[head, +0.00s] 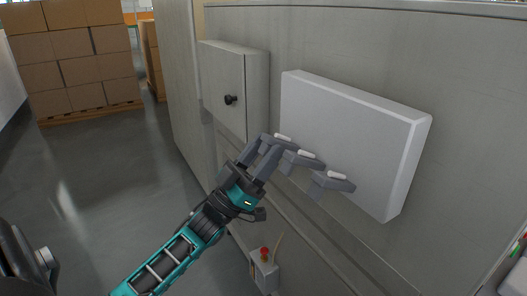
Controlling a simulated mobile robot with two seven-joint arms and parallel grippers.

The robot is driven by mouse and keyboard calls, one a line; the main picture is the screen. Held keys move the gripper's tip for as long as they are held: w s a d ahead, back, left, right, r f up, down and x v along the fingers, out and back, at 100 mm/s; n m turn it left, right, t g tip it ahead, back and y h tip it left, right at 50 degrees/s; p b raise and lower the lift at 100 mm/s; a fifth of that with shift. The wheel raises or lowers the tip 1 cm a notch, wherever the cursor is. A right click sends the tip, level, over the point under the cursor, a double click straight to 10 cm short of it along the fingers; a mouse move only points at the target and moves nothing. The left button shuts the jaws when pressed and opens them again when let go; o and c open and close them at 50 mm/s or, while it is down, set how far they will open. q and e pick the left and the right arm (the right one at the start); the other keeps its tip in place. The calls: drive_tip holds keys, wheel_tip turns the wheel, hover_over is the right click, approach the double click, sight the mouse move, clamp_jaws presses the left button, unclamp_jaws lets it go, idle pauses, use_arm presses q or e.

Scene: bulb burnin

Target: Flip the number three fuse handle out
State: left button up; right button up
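A row of grey handles with white tops, which look like the fuse handles, sticks out along the lower edge of a white panel. They show as a left one (284,137), a middle one (308,154) and a right one (337,176). No numbers are readable, so I cannot tell which is number three. My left gripper (268,153) reaches up from the lower left, its grey fingers at the left end of the row, overlapping the left handle. Whether it touches or grips that handle is unclear. My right gripper is not in view.
The white panel (345,137) stands out from the grey cabinet wall (470,130). A small cabinet door (222,82) with a black knob is left of it. Below is a box with a red button (264,252). Stacked cartons (75,62) stand far left; the floor between is clear.

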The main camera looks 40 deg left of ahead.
use_arm(q)
drive_tip(key=v, duration=1.2)
drive_tip(key=shift+s+f, duration=0.25)
drive_tip(key=shift+f, duration=0.05)
drive_tip(key=shift+a, duration=0.1)
